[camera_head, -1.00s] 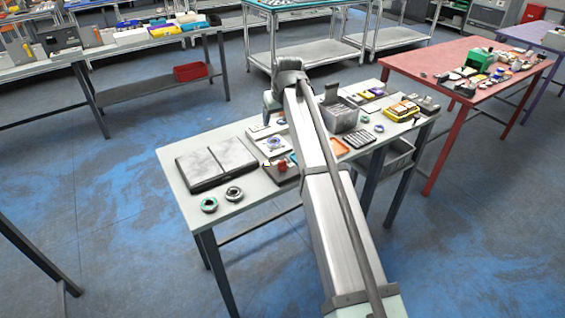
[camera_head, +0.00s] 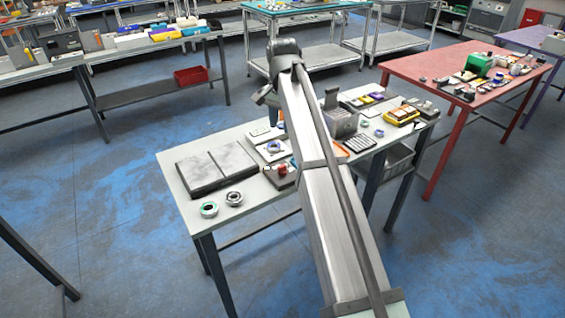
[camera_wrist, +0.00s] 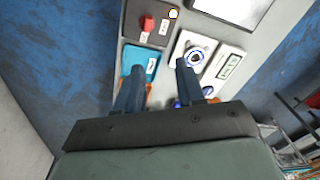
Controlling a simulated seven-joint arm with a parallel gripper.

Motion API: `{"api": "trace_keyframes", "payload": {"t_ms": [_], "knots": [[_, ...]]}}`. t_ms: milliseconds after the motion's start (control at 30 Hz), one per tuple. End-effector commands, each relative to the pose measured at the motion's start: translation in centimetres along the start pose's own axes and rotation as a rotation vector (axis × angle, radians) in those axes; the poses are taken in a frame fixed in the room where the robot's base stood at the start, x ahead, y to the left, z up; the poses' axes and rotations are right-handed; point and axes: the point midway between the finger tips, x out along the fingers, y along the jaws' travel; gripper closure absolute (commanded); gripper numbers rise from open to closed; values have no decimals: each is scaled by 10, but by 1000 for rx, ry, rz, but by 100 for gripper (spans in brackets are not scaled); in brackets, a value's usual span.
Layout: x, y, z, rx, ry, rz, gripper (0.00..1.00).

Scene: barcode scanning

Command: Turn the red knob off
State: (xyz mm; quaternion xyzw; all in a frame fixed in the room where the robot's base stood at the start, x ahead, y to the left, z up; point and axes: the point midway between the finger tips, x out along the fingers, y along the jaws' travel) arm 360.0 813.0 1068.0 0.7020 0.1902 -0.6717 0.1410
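The red knob (camera_wrist: 147,22) sits on a dark box (camera_wrist: 152,40) with pale labels, near the top of the wrist view. In the head view, the red knob (camera_head: 283,169) shows small on the table, close beside my arm. My gripper (camera_wrist: 159,73) is open, its two dark fingers apart with nothing between them. The knob lies beyond the fingertips and slightly left, and they do not touch it. In the head view, my gripper (camera_head: 262,95) is raised above the table's far side. Its fingers are too small there to make out.
A white plate with a blue-ringed dial (camera_wrist: 196,56) and a light blue labelled plate (camera_wrist: 150,60) lie near the fingers. A grey two-panel box (camera_head: 208,166) and two round rings (camera_head: 209,209) lie at the table's left.

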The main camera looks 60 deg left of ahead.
Motion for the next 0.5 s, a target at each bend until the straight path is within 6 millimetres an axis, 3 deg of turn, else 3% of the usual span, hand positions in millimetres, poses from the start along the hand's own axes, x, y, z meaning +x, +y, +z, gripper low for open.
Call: {"api": "trace_keyframes", "payload": {"t_ms": [200, 500], "knots": [[0, 11, 10, 318, -43, 61, 62], [4, 12, 12, 475, -44, 72, 62]]}}
